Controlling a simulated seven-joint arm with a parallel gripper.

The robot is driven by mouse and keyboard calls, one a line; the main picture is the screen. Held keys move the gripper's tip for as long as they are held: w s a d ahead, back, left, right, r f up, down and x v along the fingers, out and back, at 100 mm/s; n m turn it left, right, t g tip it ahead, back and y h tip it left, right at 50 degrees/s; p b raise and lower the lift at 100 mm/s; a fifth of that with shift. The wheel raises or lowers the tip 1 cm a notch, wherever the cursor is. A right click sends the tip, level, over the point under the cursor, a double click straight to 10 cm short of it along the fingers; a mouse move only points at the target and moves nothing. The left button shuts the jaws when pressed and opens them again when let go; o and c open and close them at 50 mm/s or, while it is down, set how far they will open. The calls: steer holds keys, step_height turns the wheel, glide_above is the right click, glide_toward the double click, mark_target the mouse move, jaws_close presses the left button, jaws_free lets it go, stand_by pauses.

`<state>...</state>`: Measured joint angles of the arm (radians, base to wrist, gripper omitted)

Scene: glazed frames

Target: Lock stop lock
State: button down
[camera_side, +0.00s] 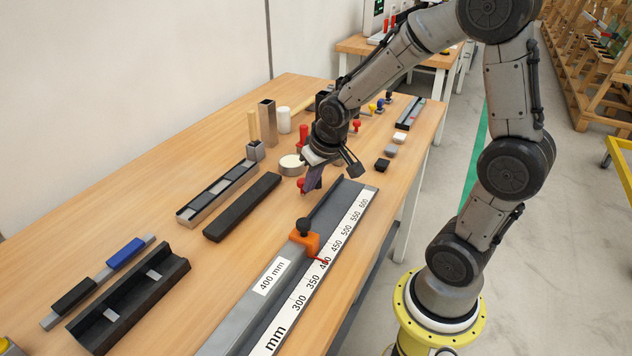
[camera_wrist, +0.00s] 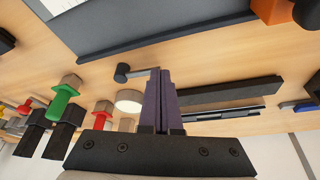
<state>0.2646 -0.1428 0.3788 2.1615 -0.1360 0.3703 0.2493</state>
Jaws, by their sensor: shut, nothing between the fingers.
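The orange stop (camera_side: 305,240) sits on the long grey rail (camera_side: 232,318), with a black round knob (camera_side: 304,226) on top. A small red pointer at its side lies near the 400 mark of the white scale (camera_side: 300,300). A label on the rail reads 400 mm. My gripper (camera_side: 312,184) is above the bench, beyond the stop and apart from it, with its purple fingers shut and empty. In the wrist view, the closed fingers (camera_wrist: 158,72) point toward the rail, and part of the orange stop (camera_wrist: 270,10) and its dark knob (camera_wrist: 307,12) show at the top right corner.
A black bar (camera_side: 242,207) and a tray of grey pieces (camera_side: 218,192) lie left of the rail. A white round disc (camera_side: 291,165) and several upright parts stand behind. A black channel (camera_side: 130,305) is at the front left. Bare wood lies between them.

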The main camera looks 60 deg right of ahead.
steer(key=shift+w+a+m+h, duration=0.2)
steer(key=shift+w+m+h, duration=0.2)
steer(key=shift+w+m, duration=0.65)
steer(key=w+m+g, duration=0.1)
steer(key=w+m, duration=0.1)
steer(key=m, duration=0.1)
steer(key=shift+w+m+h, duration=0.1)
steer(key=shift+m+h, duration=0.15)
steer(key=shift+h, duration=0.15)
steer(key=w+m, duration=0.1)
steer(key=w+d+m+g, duration=0.1)
steer(key=m, duration=0.1)
steer(key=shift+w+m+h, duration=0.2)
steer(key=shift+m+h, duration=0.1)
steer(key=shift+h, duration=0.1)
steer(key=shift+w+d+m+g, duration=0.45)
steer(key=shift+w+m, duration=0.05)
steer(key=shift+m, duration=0.4)
steer(key=shift+w+d+m+g, duration=0.4)
steer(key=shift+w+m+g, duration=0.1)
steer(key=shift+m, duration=0.4)
steer(key=a, duration=0.2)
steer(key=a+r, duration=0.1)
steer(key=a, duration=0.1)
steer(key=shift+s+a, duration=0.1)
steer(key=shift+a, duration=0.15)
steer(key=v, duration=0.9)
steer(key=shift+s, duration=0.15)
